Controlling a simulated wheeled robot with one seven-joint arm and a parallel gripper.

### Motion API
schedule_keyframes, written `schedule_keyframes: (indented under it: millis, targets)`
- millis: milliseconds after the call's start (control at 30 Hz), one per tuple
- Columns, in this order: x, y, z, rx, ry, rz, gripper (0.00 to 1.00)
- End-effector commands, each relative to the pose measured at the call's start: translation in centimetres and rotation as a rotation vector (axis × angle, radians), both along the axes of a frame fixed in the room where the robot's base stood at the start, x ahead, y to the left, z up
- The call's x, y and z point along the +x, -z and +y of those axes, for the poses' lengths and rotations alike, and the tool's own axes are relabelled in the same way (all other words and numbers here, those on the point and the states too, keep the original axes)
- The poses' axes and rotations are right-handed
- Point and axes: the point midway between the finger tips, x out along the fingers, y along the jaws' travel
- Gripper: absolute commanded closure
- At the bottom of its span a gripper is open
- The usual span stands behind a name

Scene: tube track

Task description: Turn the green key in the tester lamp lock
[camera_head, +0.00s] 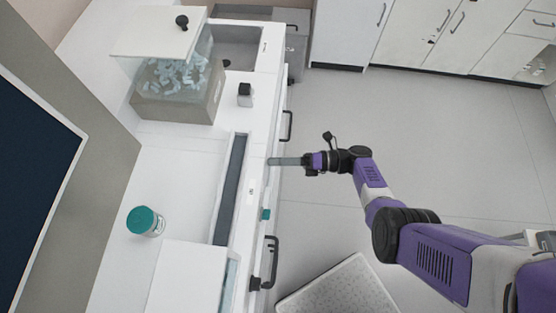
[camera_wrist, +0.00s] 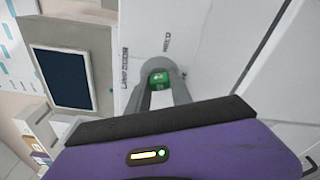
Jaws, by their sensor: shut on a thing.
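My gripper (camera_head: 272,161) reaches left to the front face of the white counter in the head view. In the wrist view my gripper (camera_wrist: 162,70) has its two grey fingers converging on the green key (camera_wrist: 160,80), shut on it. The key sits between the fingertips, against the white panel (camera_wrist: 205,35), where "LAMP" lettering and another small label show. In the head view the gripped key cannot be made out.
A small teal part (camera_head: 265,214) sticks out of the counter front, nearer the black drawer handle (camera_head: 271,262). A teal-lidded jar (camera_head: 145,221) and a clear bin of tubes (camera_head: 175,92) stand on the counter. Open floor (camera_head: 420,140) lies to the right.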

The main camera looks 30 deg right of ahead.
Motion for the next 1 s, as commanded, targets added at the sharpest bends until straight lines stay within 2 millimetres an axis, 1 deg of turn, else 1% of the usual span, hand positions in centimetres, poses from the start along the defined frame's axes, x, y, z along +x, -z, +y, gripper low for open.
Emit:
schedule_keyframes:
  millis: [100, 200, 533, 633, 667, 700, 767, 800, 1000]
  targets:
    - [0.02, 0.09, 0.00, 0.077, 0.000, 0.107, 1.00]
    - [-0.01, 0.11, 0.00, 0.126, 0.000, 0.177, 1.00]
    - [-0.03, 0.13, -0.01, 0.147, 0.001, 0.205, 1.00]
    - [0.00, 0.14, 0.00, 0.201, 0.001, 0.280, 1.00]
    - [-0.03, 0.15, 0.00, 0.214, 0.000, 0.296, 0.72]
    - [-0.06, 0.16, 0.00, 0.209, 0.001, 0.291, 0.64]
    - [-0.05, 0.15, 0.00, 0.208, 0.001, 0.289, 0.52]
    - [-0.05, 0.14, 0.00, 0.208, 0.000, 0.289, 0.48]
    - [-0.02, 0.08, 0.00, 0.207, 0.000, 0.287, 0.48]
